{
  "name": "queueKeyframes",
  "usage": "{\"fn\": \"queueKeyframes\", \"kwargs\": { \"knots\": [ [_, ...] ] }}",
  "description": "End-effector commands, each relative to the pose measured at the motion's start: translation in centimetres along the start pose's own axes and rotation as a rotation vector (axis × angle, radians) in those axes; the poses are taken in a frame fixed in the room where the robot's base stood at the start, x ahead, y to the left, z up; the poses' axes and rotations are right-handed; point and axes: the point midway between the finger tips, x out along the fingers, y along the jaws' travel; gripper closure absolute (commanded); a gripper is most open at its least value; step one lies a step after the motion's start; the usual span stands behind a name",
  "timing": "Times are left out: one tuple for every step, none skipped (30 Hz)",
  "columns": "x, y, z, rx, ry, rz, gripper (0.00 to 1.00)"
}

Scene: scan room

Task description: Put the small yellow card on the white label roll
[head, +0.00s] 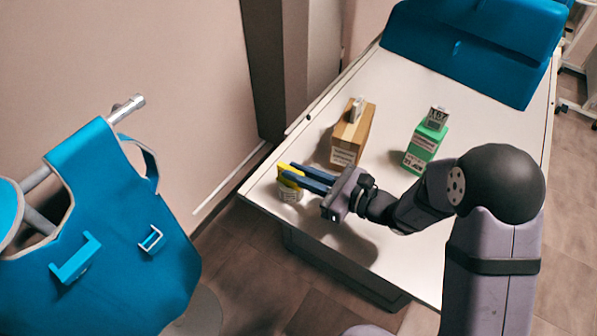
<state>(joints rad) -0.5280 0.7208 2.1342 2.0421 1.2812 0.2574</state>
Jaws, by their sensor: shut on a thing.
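The small yellow card (291,175) is between the fingertips of my gripper (293,174), which is shut on it. The white label roll (290,192) stands near the table's left front corner. The card is directly over the roll in this view, and I cannot tell whether it touches the roll's top. The fingers are dark blue and hide part of the card. My arm reaches in from the right.
A brown box (345,152) with a small item on top stands behind the roll. A green box (424,151) with a labelled item on top stands to its right. A blue cushion (480,45) is at the table's (392,95) far end. A blue apron (120,230) hangs at left.

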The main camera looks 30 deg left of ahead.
Motion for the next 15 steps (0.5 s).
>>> {"fn": "queueKeyframes", "kwargs": {
  "knots": [
    [0.01, -0.01, -0.05, 0.0, 0.0, 0.0, 1.0],
    [0.02, -0.01, -0.12, 0.0, 0.0, 0.0, 1.0],
    [0.04, 0.0, -0.26, 0.0, 0.0, 0.0, 1.0],
    [0.06, 0.0, -0.36, 0.0, 0.0, 0.0, 1.0],
    [0.07, 0.0, -0.44, 0.0, 0.0, 0.0, 1.0],
    [0.05, 0.0, -0.32, 0.0, 0.0, 0.0, 0.81],
    [0.04, 0.0, -0.29, 0.0, 0.0, 0.0, 0.74],
    [0.04, 0.0, -0.29, 0.0, 0.0, 0.0, 0.69],
    [0.04, 0.0, -0.29, 0.0, 0.0, 0.0, 0.69],
    [0.04, 0.01, -0.29, 0.0, 0.0, 0.0, 0.69],
    [0.04, 0.01, -0.28, 0.0, 0.0, 0.0, 0.69],
    [0.04, 0.01, -0.28, 0.0, 0.0, 0.0, 0.69],
    [0.04, 0.0, -0.28, 0.0, 0.0, 0.0, 0.69],
    [0.04, 0.0, -0.28, 0.0, 0.0, 0.0, 0.69],
    [0.04, 0.0, -0.28, 0.0, 0.0, 0.0, 0.69]
  ]
}}
